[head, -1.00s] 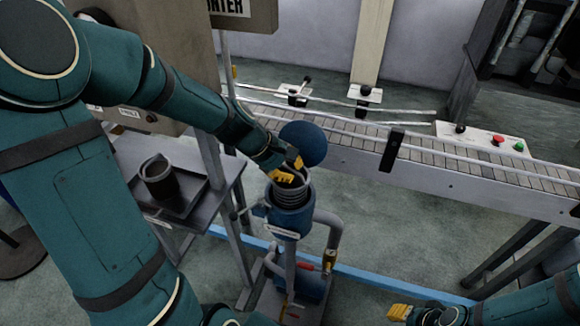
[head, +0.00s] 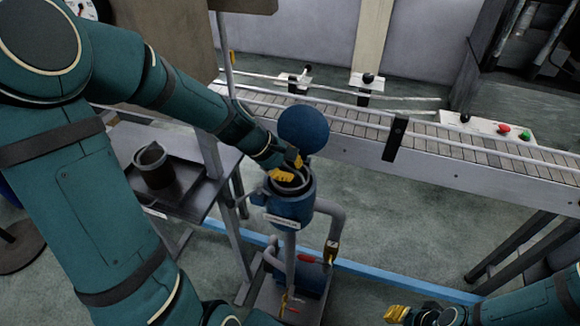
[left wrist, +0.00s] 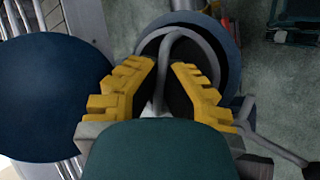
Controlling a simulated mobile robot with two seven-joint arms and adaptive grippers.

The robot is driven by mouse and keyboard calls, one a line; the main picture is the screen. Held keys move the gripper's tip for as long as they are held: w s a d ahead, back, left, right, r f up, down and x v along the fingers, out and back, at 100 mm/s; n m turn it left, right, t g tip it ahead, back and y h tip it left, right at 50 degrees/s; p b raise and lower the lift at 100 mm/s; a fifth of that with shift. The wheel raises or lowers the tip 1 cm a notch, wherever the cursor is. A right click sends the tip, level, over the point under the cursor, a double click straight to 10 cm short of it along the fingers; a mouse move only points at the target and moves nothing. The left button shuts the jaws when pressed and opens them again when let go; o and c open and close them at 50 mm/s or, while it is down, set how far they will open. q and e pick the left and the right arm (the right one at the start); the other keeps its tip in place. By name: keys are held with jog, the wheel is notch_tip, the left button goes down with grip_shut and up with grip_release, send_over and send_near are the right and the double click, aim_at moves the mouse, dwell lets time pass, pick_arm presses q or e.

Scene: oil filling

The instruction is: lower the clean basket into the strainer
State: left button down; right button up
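The blue strainer (head: 292,208) stands upright with its round lid (head: 304,131) swung open behind it. The lid fills the left of the left wrist view (left wrist: 45,95), and the strainer's rim shows at the top (left wrist: 228,55). The handle loop also shows between the yellow fingers (left wrist: 172,85). The basket sits down inside the mouth; its lower part is hidden. My right gripper (head: 396,313) is at the bottom edge, its opening not clear.
A dark pot (head: 153,168) stands in a tray (head: 190,201) on the side table at left. The conveyor (head: 345,128) runs behind the strainer.

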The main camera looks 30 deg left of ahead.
pick_arm(q)
jog(key=shift+f+b, duration=0.7)
jog(key=shift+f, duration=0.2)
jog(key=shift+f+b, duration=0.95)
jog(key=shift+f, duration=0.05)
jog(key=c, duration=1.1)
grip_release()
jog(key=shift+o, duration=0.2)
jog(key=v, duration=1.2)
jog(key=shift+a, duration=0.1)
